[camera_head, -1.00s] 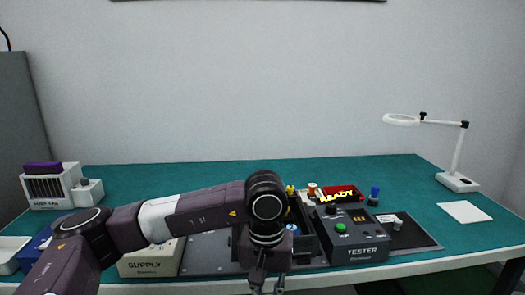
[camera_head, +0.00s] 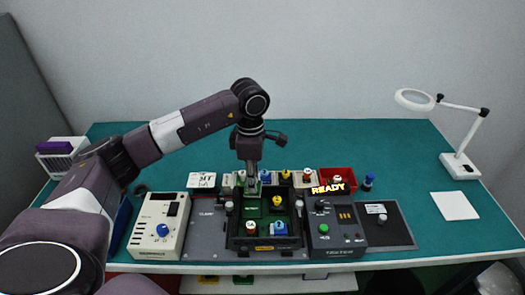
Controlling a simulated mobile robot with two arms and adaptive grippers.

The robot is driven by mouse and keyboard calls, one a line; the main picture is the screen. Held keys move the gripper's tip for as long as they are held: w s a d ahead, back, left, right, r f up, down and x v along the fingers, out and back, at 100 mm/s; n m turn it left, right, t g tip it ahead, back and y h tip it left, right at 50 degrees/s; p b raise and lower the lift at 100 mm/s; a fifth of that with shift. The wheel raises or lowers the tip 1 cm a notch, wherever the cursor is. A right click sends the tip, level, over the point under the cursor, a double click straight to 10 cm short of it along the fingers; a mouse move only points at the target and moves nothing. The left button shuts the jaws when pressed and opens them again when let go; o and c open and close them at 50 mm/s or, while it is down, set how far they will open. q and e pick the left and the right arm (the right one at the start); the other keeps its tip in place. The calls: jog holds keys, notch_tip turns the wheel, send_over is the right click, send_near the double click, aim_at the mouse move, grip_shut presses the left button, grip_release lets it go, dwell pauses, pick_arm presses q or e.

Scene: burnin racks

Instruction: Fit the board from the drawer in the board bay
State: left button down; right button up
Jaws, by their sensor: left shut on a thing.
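My left gripper (camera_head: 253,178) points straight down over the back left part of a black open-topped unit (camera_head: 236,243). It is shut on a small green piece that looks like the board (camera_head: 253,191); its lower end is at or inside the unit, and I cannot tell whether it touches the floor there. I cannot make out which slot is the board bay. My right gripper is not in view.
The supply box (camera_head: 157,226) stands left of the unit and the tester (camera_head: 336,228) right of it. Below the front edge, a red compartment (camera_head: 150,281) shows. The mat's back is clear.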

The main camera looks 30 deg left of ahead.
pick_arm(q)
jog(key=shift+w+a+r+n, duration=0.1)
jog(key=shift+a+r+n, duration=0.1)
jog(key=shift+a+n, duration=0.15)
jog(key=shift+s+f+n, duration=0.1)
jog(key=shift+s+n, duration=0.15)
jog(key=shift+f+b, duration=2.4)
jog(key=shift+f, duration=1.4)
jog(key=shift+w+f+b, duration=0.1)
jog(key=shift+f+b, duration=0.3)
jog(key=shift+f, duration=0.15)
jog(key=shift+f+b, duration=0.5)
jog(key=shift+b, duration=0.4)
